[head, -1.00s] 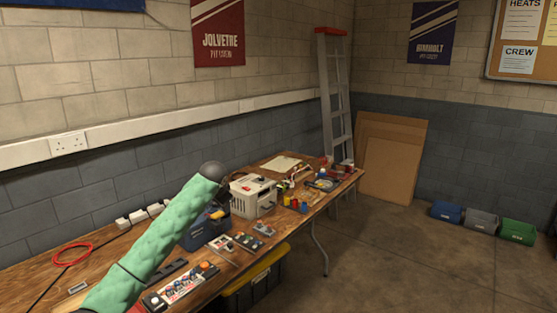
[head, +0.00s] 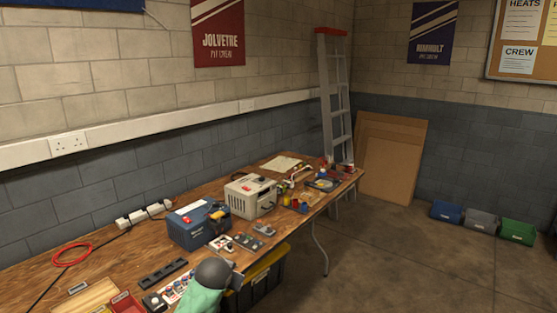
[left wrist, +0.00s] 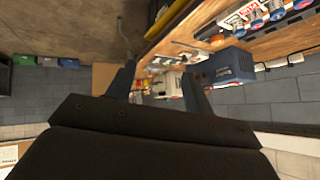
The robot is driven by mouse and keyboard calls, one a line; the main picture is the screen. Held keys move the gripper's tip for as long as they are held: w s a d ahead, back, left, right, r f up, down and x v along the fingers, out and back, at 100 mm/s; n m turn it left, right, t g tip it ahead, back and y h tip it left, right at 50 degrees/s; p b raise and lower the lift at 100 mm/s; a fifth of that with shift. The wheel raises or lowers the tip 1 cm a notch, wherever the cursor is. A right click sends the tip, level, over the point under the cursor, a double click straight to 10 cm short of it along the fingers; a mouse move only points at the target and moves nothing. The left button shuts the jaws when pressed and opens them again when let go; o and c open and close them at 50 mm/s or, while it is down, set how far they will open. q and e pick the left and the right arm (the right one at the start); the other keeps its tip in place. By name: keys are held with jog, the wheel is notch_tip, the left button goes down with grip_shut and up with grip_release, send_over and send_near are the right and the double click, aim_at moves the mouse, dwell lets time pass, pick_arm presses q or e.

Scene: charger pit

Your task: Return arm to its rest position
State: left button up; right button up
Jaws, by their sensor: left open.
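My left arm shows in the head view as a green padded sleeve (head: 203,301) with a dark grey rounded joint at the bottom, in front of the table's near edge. In the left wrist view my left gripper (left wrist: 160,82) has its two dark fingers wide apart, with nothing between them. That view is turned over, with the tabletop at the top. The fingers are seen against the table side and the floor. My right gripper is in neither view.
The wooden table (head: 60,278) holds a blue box (head: 192,231), a beige unit (head: 250,196), a red cable ring (head: 72,254) and small parts. A yellow-lidded black bin (head: 262,283) stands below it. A ladder (head: 334,95) leans behind.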

pick_arm(q)
jog(key=s+f+n+g, duration=0.1)
jog(key=s+f+g, duration=0.1)
jog(key=s+f, duration=0.8)
jog(key=s+f+g, duration=0.3)
jog(key=s+f, duration=0.8)
jog(key=s, duration=1)
jog(key=s+f+n+g, duration=0.1)
jog(key=s+f+g, duration=0.1)
jog(key=s+f, duration=0.9)
jog(key=s+a, duration=0.1)
jog(key=s, duration=0.3)
jog(key=shift+s+f+n+g, duration=0.2)
jog(key=shift+f+n+g, duration=0.05)
jog(key=shift+n+g, duration=0.05)
jog(key=shift+w+d, duration=0.1)
